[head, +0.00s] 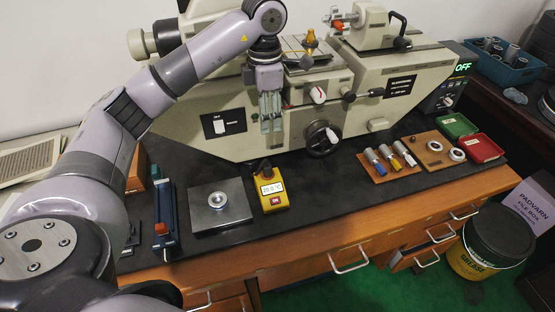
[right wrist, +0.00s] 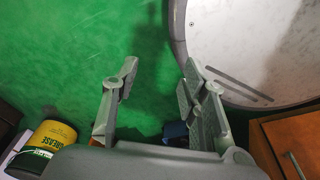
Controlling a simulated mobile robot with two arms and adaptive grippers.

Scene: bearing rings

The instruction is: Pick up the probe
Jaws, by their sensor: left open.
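A yellow handheld meter (head: 273,190) lies on the dark bench mat, with a lit display reading about 20.0 °C and a red button. A small dark piece (head: 265,166) shows at its upper end; it may be the probe, but it is too small to tell. My left gripper (head: 272,130) is open and empty, pointing down above the meter and apart from it, in front of the large machine. My right gripper (right wrist: 158,78) is open and empty in the right wrist view, over the green floor.
The beige measuring machine (head: 220,122) fills the bench's back. A steel plate with a ring (head: 212,222) lies left of the meter. Right are a wooden board with several coloured-handled tools (head: 388,160), a ring board (head: 432,148), and green (head: 457,126) and red (head: 478,150) trays.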

